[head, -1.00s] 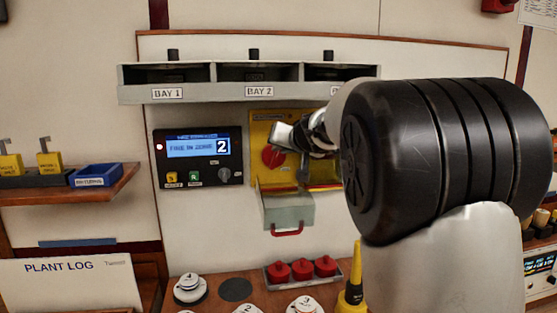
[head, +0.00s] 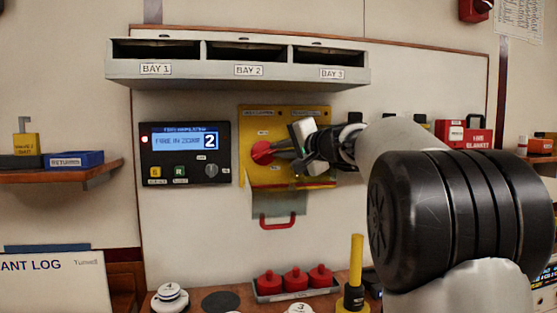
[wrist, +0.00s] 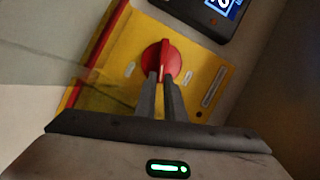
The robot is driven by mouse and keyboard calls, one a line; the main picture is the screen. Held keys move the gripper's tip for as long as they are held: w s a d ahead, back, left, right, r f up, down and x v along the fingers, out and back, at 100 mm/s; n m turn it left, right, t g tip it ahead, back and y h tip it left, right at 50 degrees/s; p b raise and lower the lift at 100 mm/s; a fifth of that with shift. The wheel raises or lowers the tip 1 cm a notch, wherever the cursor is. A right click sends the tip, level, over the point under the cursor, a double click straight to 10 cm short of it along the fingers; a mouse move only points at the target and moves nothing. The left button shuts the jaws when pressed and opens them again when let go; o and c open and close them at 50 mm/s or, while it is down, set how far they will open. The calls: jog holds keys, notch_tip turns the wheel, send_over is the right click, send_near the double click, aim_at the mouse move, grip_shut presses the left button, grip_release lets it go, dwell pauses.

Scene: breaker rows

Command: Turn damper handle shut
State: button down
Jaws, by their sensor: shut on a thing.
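The red handle (head: 261,153) is a round knob with a raised bar, on a yellow panel (head: 316,118) on the wall. My gripper (head: 276,151) reaches it from the right in the head view and is shut on it. In the wrist view the two dark fingers (wrist: 161,82) straddle the lower part of the red handle's bar (wrist: 153,52). The bar runs roughly up and down in that picture. White marks show on the yellow panel beside the handle. The small panel labels are too blurred to read.
A grey flap (head: 264,203) with a red pull hangs below the panel. A black alarm unit (head: 186,172) with a lit screen is to its left. A shelf with BAY 1, BAY 2 and BAY 3 (head: 345,73) juts out above. A yellow and black tool (head: 356,270) stands below right.

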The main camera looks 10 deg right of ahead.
jog(key=shift+f+m+y+b, duration=0.25)
jog(key=shift+m+y+b, duration=0.05)
jog(key=shift+m+b, duration=0.2)
jog(key=c, duration=1.8)
grip_release()
jog(key=shift+c, duration=0.2)
jog(key=v, duration=1.7)
jog(key=shift+s+p, duration=0.25)
jog(key=shift+p, duration=0.05)
jog(key=shift+f, duration=0.15)
